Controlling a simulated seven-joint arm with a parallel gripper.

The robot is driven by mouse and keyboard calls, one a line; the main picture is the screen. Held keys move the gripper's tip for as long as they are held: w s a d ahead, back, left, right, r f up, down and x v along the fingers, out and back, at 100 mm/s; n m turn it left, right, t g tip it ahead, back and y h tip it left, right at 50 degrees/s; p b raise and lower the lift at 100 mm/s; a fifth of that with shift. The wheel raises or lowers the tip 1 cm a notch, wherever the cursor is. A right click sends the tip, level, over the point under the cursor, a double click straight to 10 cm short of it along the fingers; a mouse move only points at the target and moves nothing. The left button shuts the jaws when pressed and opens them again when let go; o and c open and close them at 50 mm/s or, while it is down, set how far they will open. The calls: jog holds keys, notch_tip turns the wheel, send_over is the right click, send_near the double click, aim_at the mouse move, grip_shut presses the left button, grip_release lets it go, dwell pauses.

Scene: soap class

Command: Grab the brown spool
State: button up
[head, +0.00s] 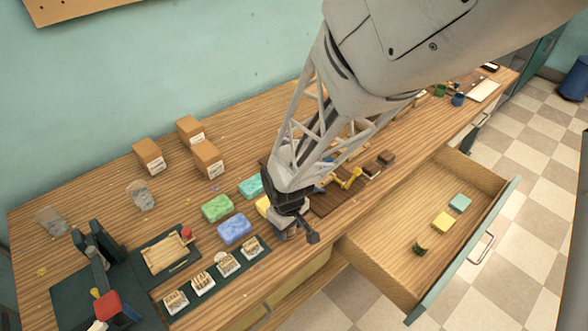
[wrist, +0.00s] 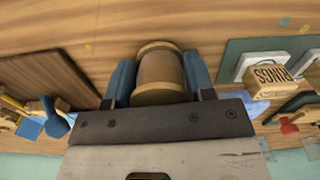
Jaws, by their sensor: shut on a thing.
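The brown spool (wrist: 160,72) shows in the wrist view, a round wooden spool with wider pale rims at both ends. It sits between the two blue fingers of my gripper (wrist: 160,82), which are closed on its sides. In the head view my gripper (head: 295,224) is low over the front part of the bench, beside the dark brown board. There the spool is hidden by the gripper or too small to make out. I cannot tell whether the spool touches the bench top.
A blue soap (head: 235,229) and a green soap (head: 217,208) lie left of my gripper. A dark mat (head: 250,264) bears several stamped blocks. An open drawer (head: 385,257) juts out at right, holding a yellow block (head: 442,221). Cardboard boxes (head: 149,156) stand at the back.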

jog(key=shift+r, duration=0.6)
notch_tip(320, 180, up, 2)
jog(key=shift+r, duration=0.1)
jog(key=s+d, duration=0.3)
jog(key=s, duration=0.4)
jog(key=s+d+r, duration=0.1)
jog(key=s+d, duration=0.3)
jog(key=s, duration=0.3)
jog(key=shift+d, duration=0.3)
jog(key=shift+r, duration=0.1)
